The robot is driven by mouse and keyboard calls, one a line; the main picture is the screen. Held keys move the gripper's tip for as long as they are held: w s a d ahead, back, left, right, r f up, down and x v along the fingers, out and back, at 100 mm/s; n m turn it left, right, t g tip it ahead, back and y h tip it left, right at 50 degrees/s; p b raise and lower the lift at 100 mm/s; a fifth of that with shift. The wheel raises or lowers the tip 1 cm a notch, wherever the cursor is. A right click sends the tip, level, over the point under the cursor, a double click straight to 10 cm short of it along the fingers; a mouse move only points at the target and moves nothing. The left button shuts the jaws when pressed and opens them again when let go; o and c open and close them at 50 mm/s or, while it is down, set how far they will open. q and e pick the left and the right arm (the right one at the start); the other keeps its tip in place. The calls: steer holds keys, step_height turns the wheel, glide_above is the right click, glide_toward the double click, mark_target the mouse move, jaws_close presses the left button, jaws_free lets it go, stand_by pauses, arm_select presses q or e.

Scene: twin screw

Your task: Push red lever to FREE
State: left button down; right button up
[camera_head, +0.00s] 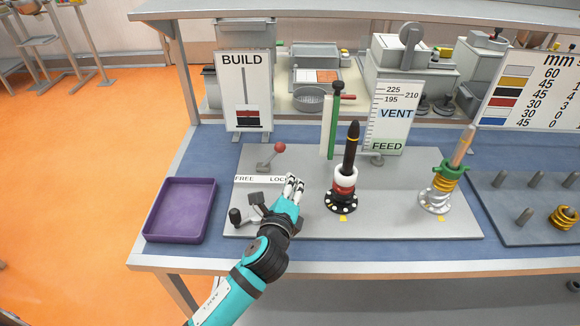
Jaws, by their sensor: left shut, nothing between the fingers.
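The red lever (279,147) has a red ball knob on a short grey arm. It tilts up to the right from a small grey base on the grey plate (400,218). Below it lies a white label strip (252,179) with FREE at its left and LOCK toward its right, partly hidden by my gripper. The knob is on the LOCK side. My left gripper (295,180) is shut and empty, just below and right of the lever, apart from the knob in the picture. My right gripper is not in view.
A purple tray (153,228) stands at the left. A black handle (235,216) is left of my arm. A dark post with red and white rings (344,192) stands close to the right. Farther right is a green-collared screw post (448,178). A BUILD sign (243,62) stands behind.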

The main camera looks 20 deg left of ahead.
mark_target(272, 156)
arm_select(q)
steer(key=f, duration=0.1)
steer(key=f+b, duration=0.2)
steer(key=shift+w+f, duration=0.25)
steer(key=shift+f, duration=0.05)
steer(key=shift+f+b, duration=0.4)
steer(key=shift+b, duration=0.3)
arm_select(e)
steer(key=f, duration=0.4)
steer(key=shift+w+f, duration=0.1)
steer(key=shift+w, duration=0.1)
arm_select(q)
steer(key=shift+w, duration=0.1)
